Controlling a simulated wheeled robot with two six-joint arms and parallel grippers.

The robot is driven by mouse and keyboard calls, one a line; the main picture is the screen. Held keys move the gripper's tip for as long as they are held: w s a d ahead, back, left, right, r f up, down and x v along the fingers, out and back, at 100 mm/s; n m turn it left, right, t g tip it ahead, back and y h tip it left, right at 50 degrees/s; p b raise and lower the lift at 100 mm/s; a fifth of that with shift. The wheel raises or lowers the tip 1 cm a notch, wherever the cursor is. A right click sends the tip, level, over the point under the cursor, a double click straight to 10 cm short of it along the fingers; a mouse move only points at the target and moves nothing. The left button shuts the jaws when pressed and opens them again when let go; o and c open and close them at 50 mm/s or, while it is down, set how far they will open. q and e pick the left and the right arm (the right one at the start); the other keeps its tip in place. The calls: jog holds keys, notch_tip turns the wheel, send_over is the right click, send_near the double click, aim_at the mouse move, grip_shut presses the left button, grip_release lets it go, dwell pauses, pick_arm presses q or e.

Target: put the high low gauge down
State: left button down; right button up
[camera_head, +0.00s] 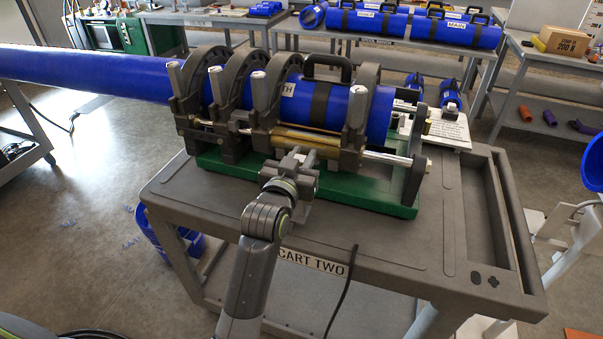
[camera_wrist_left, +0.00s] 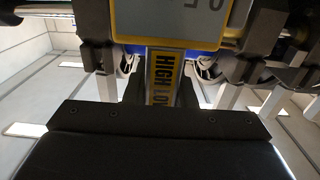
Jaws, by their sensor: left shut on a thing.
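The high low gauge (camera_wrist_left: 163,80) shows in the left wrist view as a narrow strip with a yellow label reading HIGH LO. My left gripper (camera_wrist_left: 160,92) is shut on it, one dark finger on each side. In the head view my left gripper (camera_head: 298,160) is at the front of the pipe fusion machine (camera_head: 262,90), above the front part of the cart top (camera_head: 380,238). The gauge cannot be made out clearly there. I cannot tell whether it touches the machine. My right gripper is not in view.
A long blue pipe (camera_head: 90,72) runs from the left into the machine's clamps. A green base (camera_head: 345,190) carries the machine. The cart's front right top is clear. A dark cable (camera_head: 345,290) hangs over the front edge by the CART TWO label (camera_head: 312,262).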

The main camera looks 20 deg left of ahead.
pick_arm(q)
notch_tip(320, 180, down, 3)
jog(key=shift+f, duration=0.15)
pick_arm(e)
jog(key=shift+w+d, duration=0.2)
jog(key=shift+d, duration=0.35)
pick_arm(q)
jog(key=shift+f, duration=0.1)
jog(key=c, duration=1.2)
grip_release()
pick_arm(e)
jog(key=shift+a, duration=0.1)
